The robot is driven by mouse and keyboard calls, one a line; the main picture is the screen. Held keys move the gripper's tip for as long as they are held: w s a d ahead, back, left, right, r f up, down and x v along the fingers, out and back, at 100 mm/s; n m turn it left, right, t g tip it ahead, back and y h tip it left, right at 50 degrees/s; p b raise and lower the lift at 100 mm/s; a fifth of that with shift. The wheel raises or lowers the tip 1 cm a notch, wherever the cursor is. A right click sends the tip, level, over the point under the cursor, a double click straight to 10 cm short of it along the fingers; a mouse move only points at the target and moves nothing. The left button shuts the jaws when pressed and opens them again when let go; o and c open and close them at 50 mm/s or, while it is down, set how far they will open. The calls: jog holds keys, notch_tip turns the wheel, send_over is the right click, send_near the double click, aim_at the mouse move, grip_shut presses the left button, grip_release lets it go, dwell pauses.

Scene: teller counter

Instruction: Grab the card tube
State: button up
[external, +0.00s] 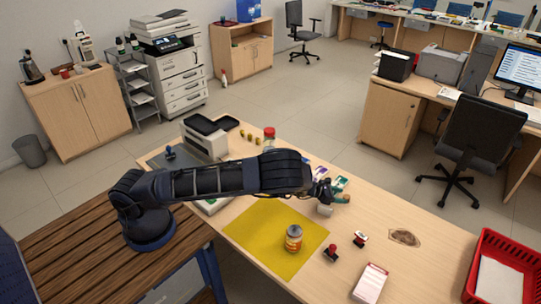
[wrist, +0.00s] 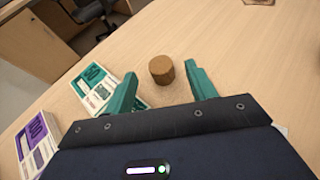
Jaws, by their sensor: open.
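The card tube, a short brown cylinder (wrist: 161,70), stands upright on the light wood counter in the wrist view. My gripper (wrist: 160,75) is open, with one teal finger left of the tube and one right of it. A gap of counter shows between the tube and each finger, and nothing is held. In the external view my gripper (external: 332,195) is low over the counter, right of the yellow mat. The tube is hard to make out there beside the fingers.
Green banknote bundles (wrist: 94,88) lie close left of the gripper, with a purple bundle (wrist: 38,142) nearer. The yellow mat (external: 258,245) bears a jar (external: 293,239). Stamps (external: 331,252), a card stack (external: 370,283) and a red basket (external: 486,275) lie further right.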

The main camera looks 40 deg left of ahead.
jog(key=shift+x, duration=1.35)
jog(key=shift+f, duration=0.1)
jog(key=c, duration=1.1)
jog(key=shift+o, duration=0.2)
